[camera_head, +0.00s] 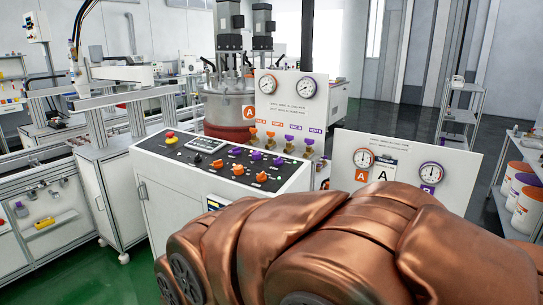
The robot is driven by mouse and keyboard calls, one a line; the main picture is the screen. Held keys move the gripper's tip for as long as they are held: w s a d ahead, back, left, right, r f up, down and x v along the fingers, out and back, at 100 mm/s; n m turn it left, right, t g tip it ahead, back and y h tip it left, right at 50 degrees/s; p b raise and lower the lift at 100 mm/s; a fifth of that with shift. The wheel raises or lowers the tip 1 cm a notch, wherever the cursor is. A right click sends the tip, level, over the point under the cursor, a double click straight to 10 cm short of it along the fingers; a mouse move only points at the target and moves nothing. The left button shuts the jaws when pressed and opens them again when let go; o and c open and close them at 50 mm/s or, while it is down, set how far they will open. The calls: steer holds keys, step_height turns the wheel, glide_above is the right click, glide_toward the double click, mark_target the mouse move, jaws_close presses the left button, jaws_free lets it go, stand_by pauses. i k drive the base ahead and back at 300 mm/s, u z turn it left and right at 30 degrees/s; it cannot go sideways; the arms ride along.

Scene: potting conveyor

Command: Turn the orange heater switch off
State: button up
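The control console (175,153) has a dark sloped top with a row of purple knobs and a row of orange knobs. The orange knobs include a left one (212,163), a middle one (237,169) and a right one (261,177). Their labels are too small to read, so I cannot tell which is the heater switch or how it is set. My gripper is not in view. A large copper-coloured part of my arm fills the lower right foreground and hides the console's right front.
A red stop button (171,138) sits at the console's left. Behind stand a gauge panel (281,100) with orange and purple valves, and a steel tank (222,107). A second gauge panel (345,145) stands right. White tubs (527,205) are at far right. Green floor (125,280) is clear at lower left.

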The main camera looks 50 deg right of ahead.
mark_target(218, 164)
steer(key=z, duration=0.3)
steer(key=i, duration=1.35)
steer(key=u, duration=0.5)
